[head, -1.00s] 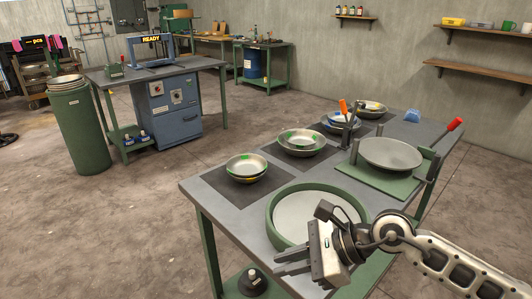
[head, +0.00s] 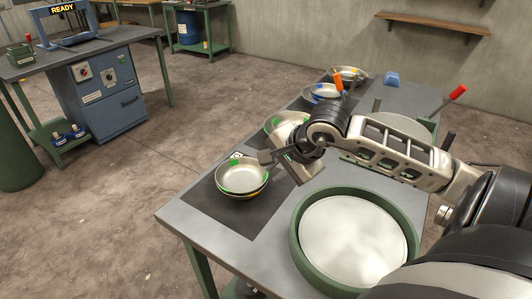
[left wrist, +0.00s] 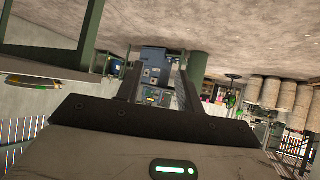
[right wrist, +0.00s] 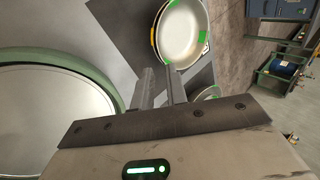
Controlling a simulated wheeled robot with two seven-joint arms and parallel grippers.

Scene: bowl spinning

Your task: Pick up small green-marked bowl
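The small green-marked bowl (head: 240,178) sits on the dark mat at the table's near left corner, stacked on another bowl with a yellow mark. It also shows at the top of the right wrist view (right wrist: 182,38). My right gripper (head: 266,157) is above the table just right of the bowl's rim, apart from it or nearly so; the exact gap is unclear. Its fingers (right wrist: 160,88) are parted by a narrow gap with nothing between them. My left gripper (left wrist: 157,85) is open and empty, away from the table and outside the head view.
A larger green-marked bowl (head: 281,122) stands behind, partly hidden by my right arm. Blue-marked (head: 320,92) and yellow-marked bowls (head: 349,75) stand farther back. A round green-rimmed basin (head: 303,258) is right of the small bowl. An orange-handled tool (head: 338,82) stands near the bowls.

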